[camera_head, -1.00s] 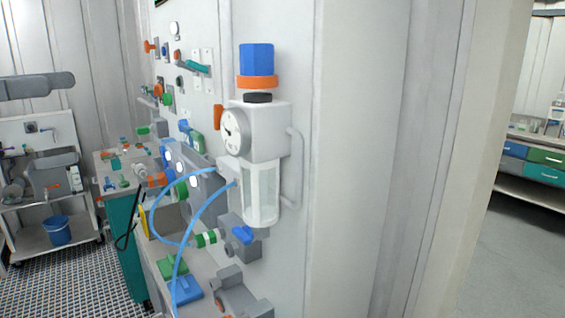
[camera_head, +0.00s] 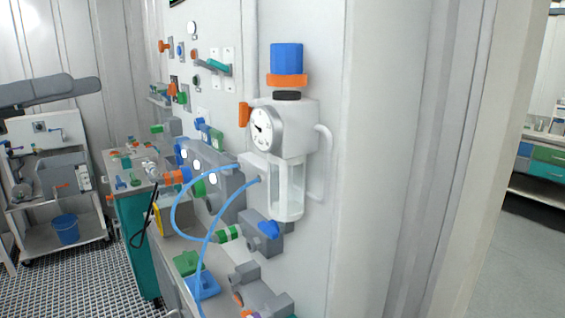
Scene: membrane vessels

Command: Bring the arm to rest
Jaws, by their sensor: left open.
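Grey rounded parts of my left arm come in from the left edge, with the left gripper (camera_head: 86,88) at their end. It is over the background beside the back wall, away from the panel fittings. Its jaws are hard to make out, and I see nothing held in it. My right arm and gripper are out of view.
A wall panel holds a filter housing with a dial gauge (camera_head: 265,128), a blue knob (camera_head: 286,57) and a clear bowl (camera_head: 287,190). Blue hoses (camera_head: 205,245) loop below. A teal cabinet (camera_head: 131,240) and a cart with a blue bucket (camera_head: 66,230) stand left.

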